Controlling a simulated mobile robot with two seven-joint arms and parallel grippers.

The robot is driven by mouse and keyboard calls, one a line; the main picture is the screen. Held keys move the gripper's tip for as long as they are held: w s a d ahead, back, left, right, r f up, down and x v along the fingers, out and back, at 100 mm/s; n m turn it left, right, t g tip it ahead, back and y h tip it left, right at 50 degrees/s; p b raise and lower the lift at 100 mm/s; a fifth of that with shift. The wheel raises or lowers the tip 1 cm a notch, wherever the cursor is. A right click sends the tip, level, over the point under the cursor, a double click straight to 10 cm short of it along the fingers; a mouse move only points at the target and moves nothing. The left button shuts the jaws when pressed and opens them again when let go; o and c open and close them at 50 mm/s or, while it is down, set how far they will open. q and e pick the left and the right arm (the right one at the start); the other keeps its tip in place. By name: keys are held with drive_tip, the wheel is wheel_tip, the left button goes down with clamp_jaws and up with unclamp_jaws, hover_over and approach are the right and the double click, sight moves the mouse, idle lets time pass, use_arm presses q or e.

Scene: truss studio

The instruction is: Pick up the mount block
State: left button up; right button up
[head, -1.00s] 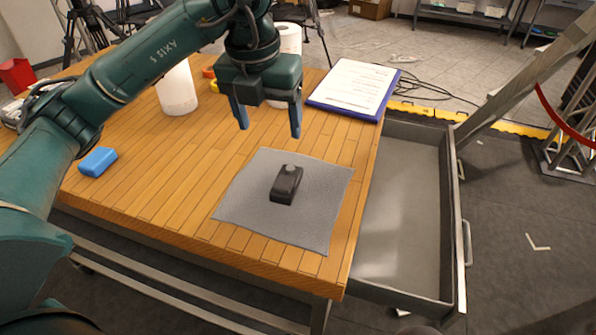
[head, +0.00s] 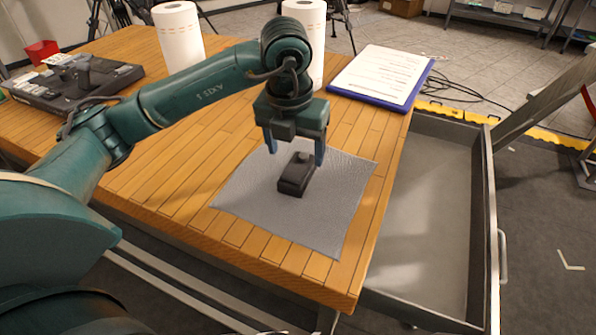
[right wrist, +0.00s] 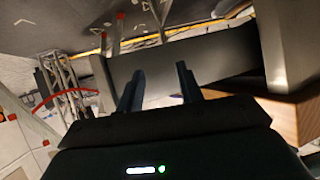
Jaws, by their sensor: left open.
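The mount block (head: 294,182) is a small dark block with a rounded knob on top. It lies on the grey mat (head: 240,200) near the front right corner of the wooden table. My left gripper (head: 296,152) is open, its fingers pointing down just behind and above the block in the head view. One finger shows on each side of the block's far end; I cannot tell whether they touch it. My right gripper (right wrist: 160,70) shows in the right wrist view with its fingers apart and nothing between them.
A clipboard (head: 375,77) with paper lies behind the mat. Two white rolls (head: 178,33) stand at the back, and a dark control panel (head: 75,82) lies at the left. An open grey drawer (head: 425,240) juts out to the right of the table.

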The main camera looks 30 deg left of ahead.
sight(298, 164)
use_arm(q)
drive_tip(key=f, duration=0.5)
drive_tip(key=shift+w+d+p, duration=0.15)
drive_tip(key=shift+w+p, duration=0.15)
drive_tip(key=shift+w, duration=0.05)
drive_tip(key=shift+c, duration=0.4)
drive_tip(key=shift+r, duration=0.1)
drive_tip(key=c, duration=1.1)
